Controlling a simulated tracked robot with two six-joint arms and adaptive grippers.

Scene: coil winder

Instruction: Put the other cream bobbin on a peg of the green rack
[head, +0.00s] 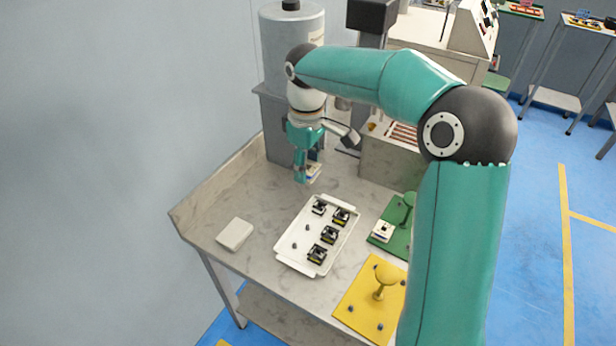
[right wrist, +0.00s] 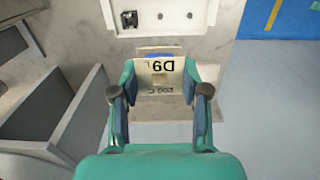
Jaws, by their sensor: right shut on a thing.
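My right gripper (head: 308,176) is at the back of the bench, left of the machine. In the right wrist view its fingers (right wrist: 160,92) are shut on a cream bobbin (right wrist: 160,78) with dark lettering on its face; the bobbin also shows partly in the head view (head: 314,170). The green rack (head: 400,243) lies on the bench's right side, partly hidden by my right arm. It has a green post, and a cream bobbin with a dark centre (head: 382,231) sits at its left side. My left gripper is not in view.
A white tray (head: 283,262) with several black-and-yellow bobbins stands mid-bench. A yellow rack (head: 360,308) with a yellow post and small blue pegs lies at the front right. A pale block (head: 235,234) lies at left. Grey machinery (head: 292,80) stands behind the gripper.

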